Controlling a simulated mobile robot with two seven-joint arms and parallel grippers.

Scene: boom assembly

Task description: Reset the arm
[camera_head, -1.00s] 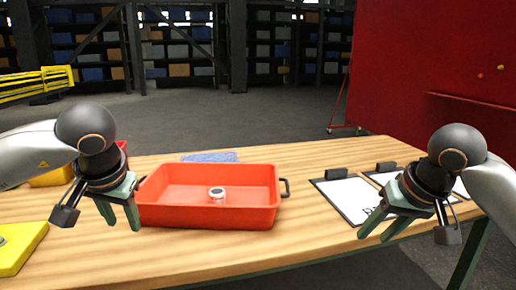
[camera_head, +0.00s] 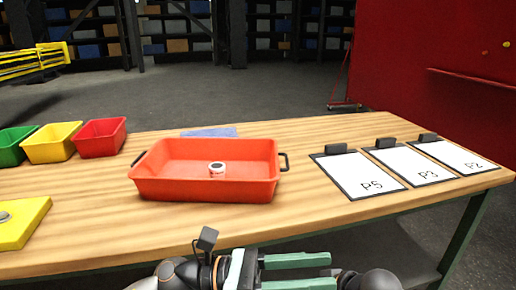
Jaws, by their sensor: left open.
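My left gripper (camera_head: 325,272) is at the bottom middle, in front of and below the table's front edge. Its two green fingers point right, and they are apart with nothing seen between them. A dark rounded joint (camera_head: 372,281) of my right arm shows just right of the fingertips. The fingers of my right gripper cannot be seen. Both arms are clear of the tabletop.
The wooden table (camera_head: 320,215) bears an orange tray (camera_head: 205,188) with a small white, dark-topped round object (camera_head: 217,170) inside. Green (camera_head: 14,146), yellow (camera_head: 52,144) and red (camera_head: 100,138) bins stand left, near a yellow block (camera_head: 20,225). Three labelled clipboards (camera_head: 365,178) lie right.

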